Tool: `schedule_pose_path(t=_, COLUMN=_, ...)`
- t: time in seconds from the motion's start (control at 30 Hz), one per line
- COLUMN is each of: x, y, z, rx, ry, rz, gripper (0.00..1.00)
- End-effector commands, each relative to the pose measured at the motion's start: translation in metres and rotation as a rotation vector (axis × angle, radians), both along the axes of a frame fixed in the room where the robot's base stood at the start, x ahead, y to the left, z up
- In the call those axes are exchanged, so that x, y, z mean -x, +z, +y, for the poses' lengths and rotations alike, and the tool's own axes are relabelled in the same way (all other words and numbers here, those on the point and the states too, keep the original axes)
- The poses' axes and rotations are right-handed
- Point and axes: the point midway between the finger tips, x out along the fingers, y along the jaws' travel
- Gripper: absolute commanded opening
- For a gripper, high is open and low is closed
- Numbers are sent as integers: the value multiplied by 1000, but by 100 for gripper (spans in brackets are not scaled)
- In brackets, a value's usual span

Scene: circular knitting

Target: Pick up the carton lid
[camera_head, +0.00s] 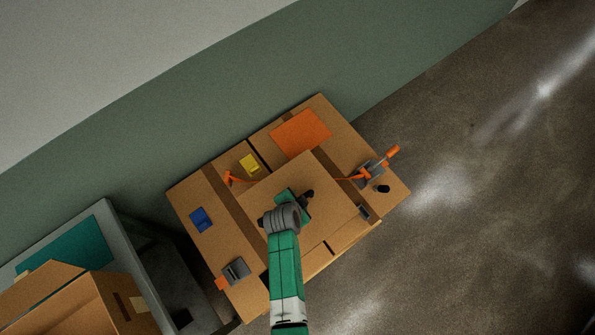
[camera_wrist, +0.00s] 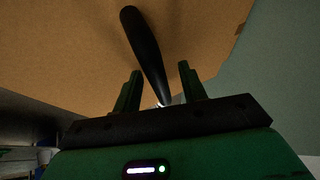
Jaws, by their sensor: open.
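The carton lid appears to be the square brown cardboard panel (camera_head: 312,170) in the middle of the table, partly hidden under my arm. My gripper (camera_head: 308,194) is over it in the head view. In the wrist view, my gripper (camera_wrist: 160,74) is open, with its two green fingers pointing at a broad brown cardboard surface (camera_wrist: 75,40). A black rod-like handle (camera_wrist: 148,50) shows in front of that surface, its lower end between the fingers. I cannot tell whether the fingers touch it.
On the brown table (camera_head: 182,190) are an orange sheet (camera_head: 300,133), a yellow block (camera_head: 249,163), a blue piece (camera_head: 201,219), a grey device (camera_head: 236,270) and an orange-handled tool (camera_head: 375,166). An open carton (camera_head: 75,300) stands lower left by a teal mat (camera_head: 70,247). Floor is clear at right.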

Motion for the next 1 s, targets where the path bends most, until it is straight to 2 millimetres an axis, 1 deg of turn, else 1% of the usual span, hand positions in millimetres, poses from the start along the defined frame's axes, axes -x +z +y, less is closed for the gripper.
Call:
schedule_pose_path(t=0.07, x=0, y=-2, z=0, rx=0, ry=0, rz=0, gripper=42)
schedule_pose_path(t=0.1, x=0, y=-1, z=0, rx=0, ry=0, rz=0, gripper=38)
schedule_pose_path(t=0.3, x=0, y=-1, z=0, rx=0, ry=0, rz=0, gripper=0)
schedule_pose_path(t=0.57, x=0, y=0, z=0, rx=0, ry=0, rz=0, gripper=0)
schedule_pose_path(t=0.67, x=0, y=3, z=0, rx=1, ry=0, rz=-1, gripper=0)
schedule_pose_path(t=0.77, x=0, y=13, z=0, rx=1, ry=0, rz=-3, gripper=0)
schedule_pose_path(t=0.93, x=0, y=38, z=0, rx=0, ry=-1, rz=-3, gripper=0)
schedule_pose_path(t=1.0, x=14, y=37, z=5, rx=0, ry=2, rz=1, gripper=0)
